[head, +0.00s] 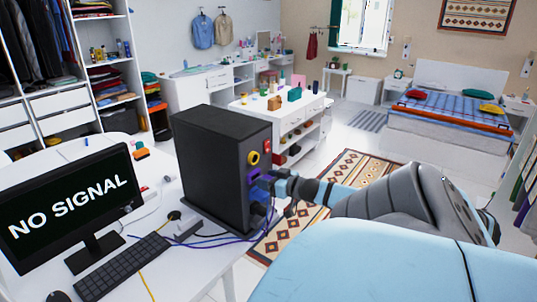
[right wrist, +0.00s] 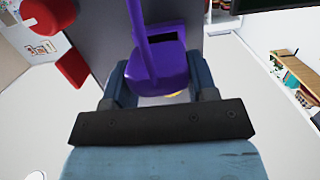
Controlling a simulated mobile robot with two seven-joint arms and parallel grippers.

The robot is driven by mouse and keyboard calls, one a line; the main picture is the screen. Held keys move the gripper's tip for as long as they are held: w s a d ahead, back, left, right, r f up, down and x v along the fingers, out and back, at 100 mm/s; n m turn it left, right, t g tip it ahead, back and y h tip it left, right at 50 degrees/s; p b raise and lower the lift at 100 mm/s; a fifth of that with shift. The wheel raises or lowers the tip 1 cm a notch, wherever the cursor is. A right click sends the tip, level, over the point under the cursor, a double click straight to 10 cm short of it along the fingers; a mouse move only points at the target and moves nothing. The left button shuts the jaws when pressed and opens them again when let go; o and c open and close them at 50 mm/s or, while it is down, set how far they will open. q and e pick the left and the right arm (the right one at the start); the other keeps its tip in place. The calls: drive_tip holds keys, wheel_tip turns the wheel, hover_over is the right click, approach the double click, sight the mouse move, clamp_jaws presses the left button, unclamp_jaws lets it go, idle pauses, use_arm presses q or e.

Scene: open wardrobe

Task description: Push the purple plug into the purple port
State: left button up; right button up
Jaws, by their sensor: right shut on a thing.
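A black computer tower (head: 212,165) stands on the white desk. The purple port (head: 253,174) is on its front panel, below a yellow ring port. My right gripper (head: 264,186) is right in front of this panel, by the purple port. In the right wrist view the gripper (right wrist: 160,85) is shut on the purple plug (right wrist: 158,72), which sits between its two blue fingers. A purple cable (right wrist: 138,25) runs up from the plug. The purple port's dark slot (right wrist: 168,38) shows just behind the plug. I cannot tell whether they touch. My left gripper is not in view.
A monitor (head: 70,205) reading "NO SIGNAL" and a keyboard (head: 122,268) are on the desk left of the tower. Loose cables lie at the tower's foot. A red switch (head: 267,146) sits above the ports. A patterned rug (head: 345,178) lies on open floor beyond.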

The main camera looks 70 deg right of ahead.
drive_tip(key=shift+x, duration=1.25)
drive_tip(key=o, duration=1)
drive_tip(key=shift+r, duration=0.2)
drive_tip(key=b+v, duration=0.1)
drive_tip(key=v, duration=1.2)
drive_tip(key=shift+s+a, duration=0.1)
drive_tip(key=shift+s, duration=0.25)
